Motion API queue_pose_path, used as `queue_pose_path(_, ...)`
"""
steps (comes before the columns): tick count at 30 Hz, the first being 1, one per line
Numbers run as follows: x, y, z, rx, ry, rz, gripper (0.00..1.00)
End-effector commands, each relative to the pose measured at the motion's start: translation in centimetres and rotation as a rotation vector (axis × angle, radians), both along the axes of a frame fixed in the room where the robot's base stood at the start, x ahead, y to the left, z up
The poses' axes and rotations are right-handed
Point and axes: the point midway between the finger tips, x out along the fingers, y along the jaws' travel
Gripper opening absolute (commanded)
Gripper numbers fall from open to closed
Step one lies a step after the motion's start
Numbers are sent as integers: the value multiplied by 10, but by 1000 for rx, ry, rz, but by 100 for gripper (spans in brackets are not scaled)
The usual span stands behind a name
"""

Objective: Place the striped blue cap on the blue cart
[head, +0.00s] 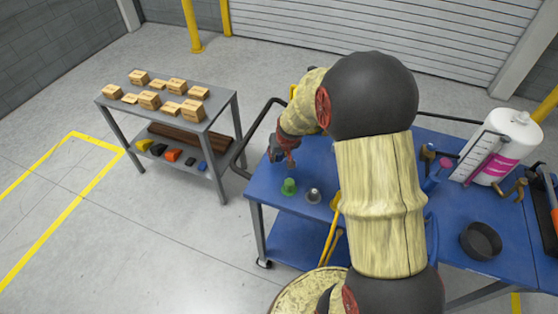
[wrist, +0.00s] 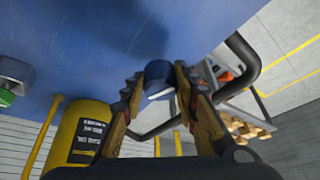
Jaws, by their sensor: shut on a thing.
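My gripper (head: 284,158) is over the left end of the blue cart (head: 262,192). In the wrist view my gripper (wrist: 157,84) is shut on a small dark blue cap (wrist: 157,73) with a pale band along its lower side. The cap sits between both fingertips, against the blue cart top (wrist: 90,35) behind it. I cannot tell whether it touches the surface. In the head view the cap is small and partly hidden by the fingers.
A green cap (head: 289,187) and a grey cap (head: 313,196) stand on the cart near my gripper. A yellow labelled container (wrist: 90,135) is close by in the wrist view. A white bottle (head: 512,148) and black ring (head: 480,241) are right. A grey shelf (head: 205,119) with boxes stands left.

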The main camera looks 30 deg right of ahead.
Motion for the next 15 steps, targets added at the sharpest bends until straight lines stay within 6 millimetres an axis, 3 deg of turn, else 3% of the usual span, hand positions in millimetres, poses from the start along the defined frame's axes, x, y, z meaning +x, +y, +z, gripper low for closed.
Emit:
queue_pose_path(3,-1,0,-21,1,4,1,0)
queue_pose_path(6,-1,0,-30,1,2,0,0)
queue_pose_path(15,-1,0,-31,0,1,1,0)
